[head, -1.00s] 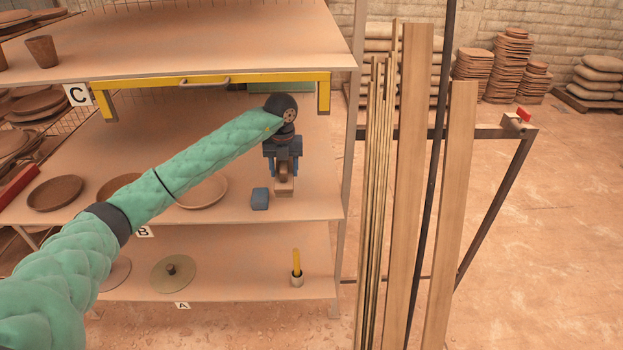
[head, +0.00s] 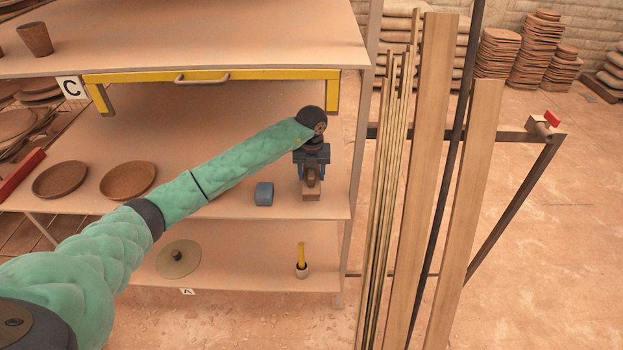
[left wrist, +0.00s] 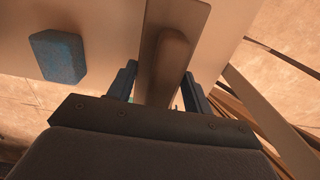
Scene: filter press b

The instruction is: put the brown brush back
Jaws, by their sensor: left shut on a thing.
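My left gripper (head: 311,178) is shut on the brown brush (head: 311,196), over the front right part of the middle shelf. The brush shows a flat brown body with a rounded handle. In the left wrist view the handle (left wrist: 170,60) runs between the two fingers of the gripper (left wrist: 160,82). I cannot tell whether the brush touches the shelf or hangs just above it. My right gripper is not in view.
A blue block (head: 264,194) lies on the middle shelf (head: 230,207), left of the brush. Brown plates (head: 128,180) stand further left. A yellow frame (head: 215,76) hangs under the upper shelf. Upright planks (head: 428,150) stand close on the right.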

